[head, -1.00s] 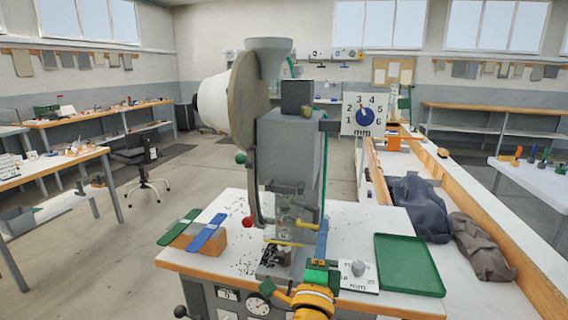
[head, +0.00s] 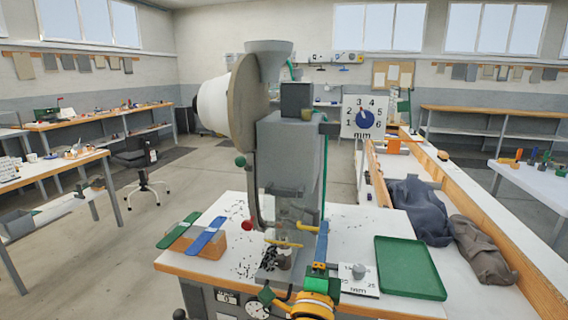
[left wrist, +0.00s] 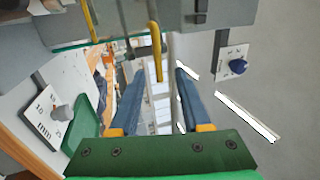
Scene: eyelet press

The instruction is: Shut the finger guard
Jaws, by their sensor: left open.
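The eyelet press (head: 285,150) stands on the white bench top. At its working end is a see-through finger guard (head: 283,228) with a yellow lower bar (head: 284,244) and a yellow handle (head: 308,227). In the left wrist view, the yellow handle (left wrist: 155,52) hangs beyond the gap between my fingertips, by a clear panel with a green edge. My left gripper (head: 321,242) is in front of the press, beside the handle. Contact with the handle cannot be told. My right gripper is out of view.
Blue and green strips (head: 207,236) lie on a wooden block left of the press. Small dark bits are scattered near its base. A green tray (head: 408,267) and a knob plate (head: 358,278) lie to the right. A millimetre dial (head: 364,118) stands behind.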

